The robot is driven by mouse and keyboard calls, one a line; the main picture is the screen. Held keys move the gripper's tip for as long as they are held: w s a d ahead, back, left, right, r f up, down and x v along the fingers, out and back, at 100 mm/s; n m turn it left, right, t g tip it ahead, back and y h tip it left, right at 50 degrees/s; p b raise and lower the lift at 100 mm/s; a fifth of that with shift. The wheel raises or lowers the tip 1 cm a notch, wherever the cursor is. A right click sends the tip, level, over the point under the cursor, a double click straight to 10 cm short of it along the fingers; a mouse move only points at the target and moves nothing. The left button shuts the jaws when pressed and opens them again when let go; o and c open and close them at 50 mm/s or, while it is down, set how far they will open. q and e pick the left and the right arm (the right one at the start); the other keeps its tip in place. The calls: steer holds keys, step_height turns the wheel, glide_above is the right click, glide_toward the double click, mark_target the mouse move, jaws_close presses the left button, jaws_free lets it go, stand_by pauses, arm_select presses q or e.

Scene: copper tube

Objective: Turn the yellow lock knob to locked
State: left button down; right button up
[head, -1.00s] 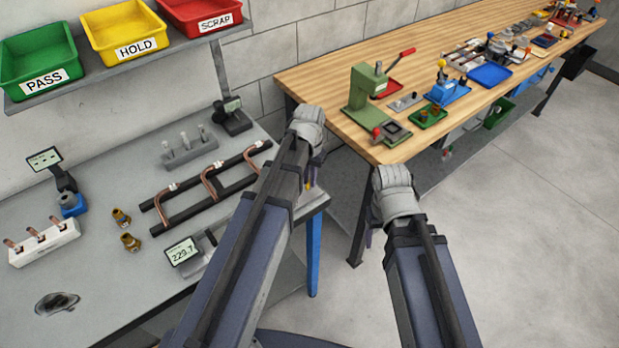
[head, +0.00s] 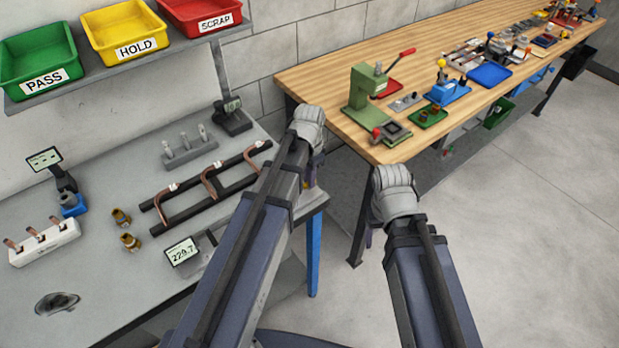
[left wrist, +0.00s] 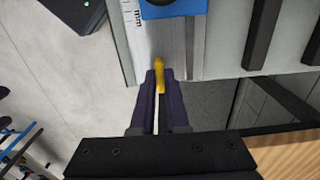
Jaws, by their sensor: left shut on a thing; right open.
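The yellow lock knob (left wrist: 159,76) shows in the left wrist view as a narrow yellow lever at the end of a metal rail marked "mm". My left gripper (left wrist: 160,82) is shut on it, with a dark finger on each side. In the head view my left gripper (head: 316,168) is at the right end of the grey bench, mostly behind its own wrist. My right gripper (head: 369,238) is open, mostly hidden behind its arm, in front of the wooden bench. I cannot tell the knob's exact lock position.
A blue block (left wrist: 173,8) sits on the rail just beyond the knob. A dark rack with copper tubes (head: 210,190) and a display reading 229.7 (head: 183,252) are on the grey bench (head: 110,285). The wooden bench (head: 345,110) stands to the right, with floor between.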

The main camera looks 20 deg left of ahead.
stand_by(0.3)
arm_select(q)
steer(key=c, duration=0.9)
jaws_free()
step_height(320, 180, up, 8)
steer(key=p, duration=0.8)
steer(key=shift+f, duration=0.1)
steer(key=s+d+f+n+b, duration=0.1)
steer(key=s+d, duration=0.2)
steer(key=s, duration=0.1)
steer(key=s+d+f+n+b, duration=0.1)
steer(key=s+d, duration=0.3)
steer(key=s, duration=0.1)
steer(key=s+d+f+n+y+b, duration=0.1)
steer(key=s+d+n+b, duration=0.1)
steer(key=s, duration=0.3)
steer(key=shift+s+d+f, duration=0.15)
steer(key=shift+d+f, duration=0.15)
steer(key=shift+d, duration=0.45)
